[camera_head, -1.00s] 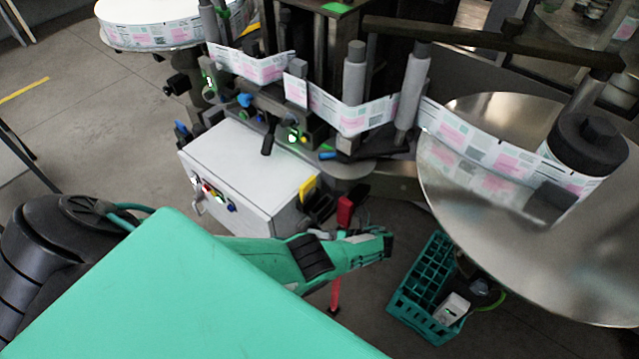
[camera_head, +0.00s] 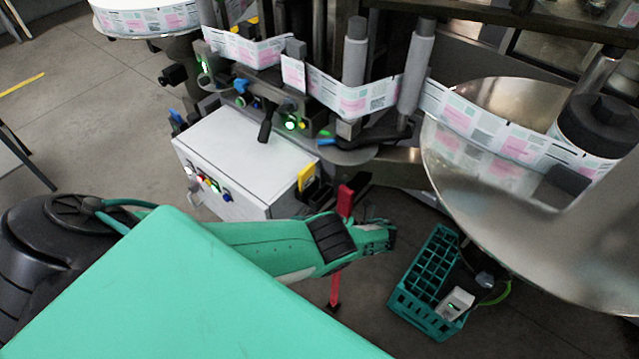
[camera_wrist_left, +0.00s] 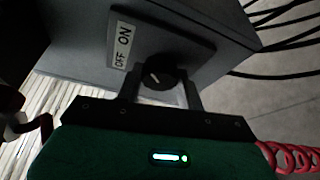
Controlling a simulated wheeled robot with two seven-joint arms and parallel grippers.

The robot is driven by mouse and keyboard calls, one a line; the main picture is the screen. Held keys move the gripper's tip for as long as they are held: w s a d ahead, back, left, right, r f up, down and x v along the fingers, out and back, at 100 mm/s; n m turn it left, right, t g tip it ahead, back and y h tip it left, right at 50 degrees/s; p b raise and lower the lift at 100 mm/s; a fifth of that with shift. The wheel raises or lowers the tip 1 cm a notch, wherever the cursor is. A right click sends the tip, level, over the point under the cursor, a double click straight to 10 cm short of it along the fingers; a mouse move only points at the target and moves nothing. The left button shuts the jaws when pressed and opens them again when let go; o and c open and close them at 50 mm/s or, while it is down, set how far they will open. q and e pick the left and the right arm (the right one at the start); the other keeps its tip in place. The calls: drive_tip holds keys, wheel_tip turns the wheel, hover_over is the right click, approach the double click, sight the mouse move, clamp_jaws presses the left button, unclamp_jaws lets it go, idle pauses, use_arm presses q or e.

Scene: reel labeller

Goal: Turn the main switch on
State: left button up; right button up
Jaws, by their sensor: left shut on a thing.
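The main switch is a round black knob (camera_wrist_left: 160,75) with a short pale mark, on a dark plate on the side of a grey box (camera_wrist_left: 215,25). A label (camera_wrist_left: 121,45) beside it reads OFF and ON, with OFF nearer my gripper. My left gripper (camera_wrist_left: 162,88) has one finger on each side of the knob and is shut on it. I cannot tell for sure which word the pale mark points to. In the head view my left gripper (camera_head: 388,236) is at the end of the green arm; the knob is hidden there. My right gripper is not in view.
A white control box (camera_head: 240,150) with coloured buttons stands left of the gripper. A red post (camera_head: 335,290) is close by the arm. A teal crate (camera_head: 408,293) is on the floor at right, under a large metal disc (camera_head: 460,190). Black cables (camera_wrist_left: 290,15) run beside the switch box.

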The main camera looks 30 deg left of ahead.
use_arm(q)
drive_tip(key=shift+d+f, duration=0.1)
idle(0.3)
drive_tip(key=o, duration=1)
drive_tip(key=b+v, duration=0.3)
drive_tip(key=v, duration=0.4)
drive_tip(key=shift+w+d+b, duration=0.1)
drive_tip(key=shift+d+b, duration=0.1)
drive_tip(key=shift+b, duration=0.2)
